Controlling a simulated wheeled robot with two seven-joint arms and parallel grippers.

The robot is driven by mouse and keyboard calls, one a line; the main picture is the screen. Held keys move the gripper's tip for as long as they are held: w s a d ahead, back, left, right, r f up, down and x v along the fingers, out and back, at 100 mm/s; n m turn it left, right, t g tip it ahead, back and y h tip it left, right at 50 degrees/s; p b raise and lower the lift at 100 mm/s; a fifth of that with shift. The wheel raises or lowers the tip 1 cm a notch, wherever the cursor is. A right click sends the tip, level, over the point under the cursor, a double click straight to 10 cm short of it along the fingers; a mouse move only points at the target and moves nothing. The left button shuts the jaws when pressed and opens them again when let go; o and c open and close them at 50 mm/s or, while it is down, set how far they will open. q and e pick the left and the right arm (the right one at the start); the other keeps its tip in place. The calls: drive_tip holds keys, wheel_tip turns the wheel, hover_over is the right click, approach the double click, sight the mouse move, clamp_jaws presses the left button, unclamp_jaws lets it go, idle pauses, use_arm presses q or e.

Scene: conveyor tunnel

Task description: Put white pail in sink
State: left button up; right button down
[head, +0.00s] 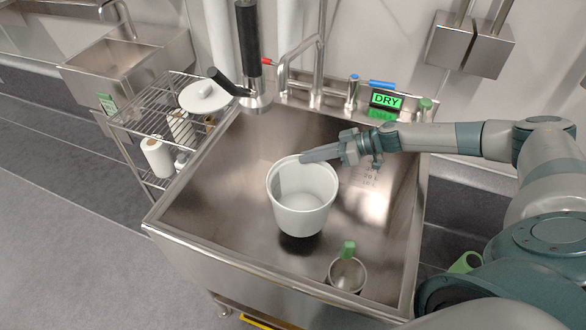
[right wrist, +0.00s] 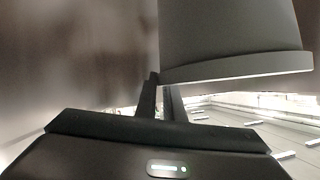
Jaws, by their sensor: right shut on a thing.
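The white pail (head: 301,212) is in the head view, upright and empty inside, over the basin of the steel sink (head: 190,212). A dark shadow lies below it; I cannot tell for sure whether its base touches the sink floor. My right gripper (head: 306,157) reaches in from the right and is shut on the pail's upper rim. In the right wrist view the pail (right wrist: 230,35) fills the upper right, its rim by the fingers (right wrist: 160,95). My left gripper is not in view.
A metal cup (head: 347,275) with a green item stands at the sink's front right. A faucet (head: 317,75) and a green DRY sign (head: 387,100) are along the back edge. A wire rack (head: 150,120) with paper rolls stands left of the sink.

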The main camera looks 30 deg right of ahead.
drive_tip(key=w+a+f, duration=0.2)
drive_tip(key=w, duration=0.1)
drive_tip(key=w+a+f, duration=0.1)
drive_tip(key=shift+w+a+f, duration=0.15)
drive_tip(key=shift+w+f, duration=0.05)
drive_tip(key=shift+w, duration=0.15)
drive_tip(key=shift+f, duration=2)
drive_tip(key=c, duration=1.9)
unclamp_jaws()
drive_tip(key=shift+f, duration=0.1)
drive_tip(key=shift+o, duration=0.2)
